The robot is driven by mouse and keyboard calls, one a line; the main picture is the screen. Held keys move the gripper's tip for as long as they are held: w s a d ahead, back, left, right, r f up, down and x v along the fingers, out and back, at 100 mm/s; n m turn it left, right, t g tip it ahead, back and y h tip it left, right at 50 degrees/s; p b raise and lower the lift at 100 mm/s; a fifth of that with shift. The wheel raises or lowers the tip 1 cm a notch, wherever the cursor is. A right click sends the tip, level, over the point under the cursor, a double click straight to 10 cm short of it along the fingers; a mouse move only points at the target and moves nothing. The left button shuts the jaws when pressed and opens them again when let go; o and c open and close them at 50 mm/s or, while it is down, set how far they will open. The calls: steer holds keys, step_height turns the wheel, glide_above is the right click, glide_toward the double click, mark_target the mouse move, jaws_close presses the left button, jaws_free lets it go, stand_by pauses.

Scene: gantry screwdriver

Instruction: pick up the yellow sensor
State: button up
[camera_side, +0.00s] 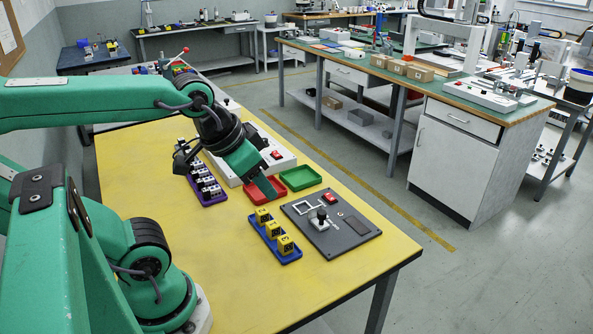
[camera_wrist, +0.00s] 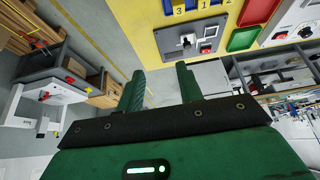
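Three yellow sensors with black numbers sit in a row in a blue tray (camera_side: 270,243) on the yellow table: one at the back (camera_side: 262,215), one in the middle (camera_side: 273,230) and one at the front (camera_side: 286,245). The tray also shows at the top edge of the wrist view (camera_wrist: 195,14), partly cut off, with a sensor marked 3 (camera_wrist: 179,10) at its left. My gripper (camera_side: 268,190) is above the table by the red tray, behind the sensors in the side view. In the wrist view its two fingers (camera_wrist: 160,70) are apart with nothing between them.
A dark panel (camera_side: 350,240) with a black joystick and red switch lies right of the blue tray. A red tray (camera_side: 281,193), a green tray (camera_side: 300,180), a purple tray (camera_side: 215,201) with several parts and a white box (camera_side: 284,161) stand behind. The table's front is clear.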

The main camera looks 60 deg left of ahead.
steer(key=o, duration=0.4)
steer(key=shift+c, duration=0.2)
steer(key=shift+w, duration=0.1)
steer(key=g, duration=0.5)
glide_above(288, 238)
step_height(288, 238, down, 14)
steer(key=shift+r, duration=0.1)
steer(key=shift+a+f+g, duration=0.1)
steer(key=shift+f+g, duration=0.2)
steer(key=shift+f, duration=1.5)
steer(key=shift+f, duration=0.1)
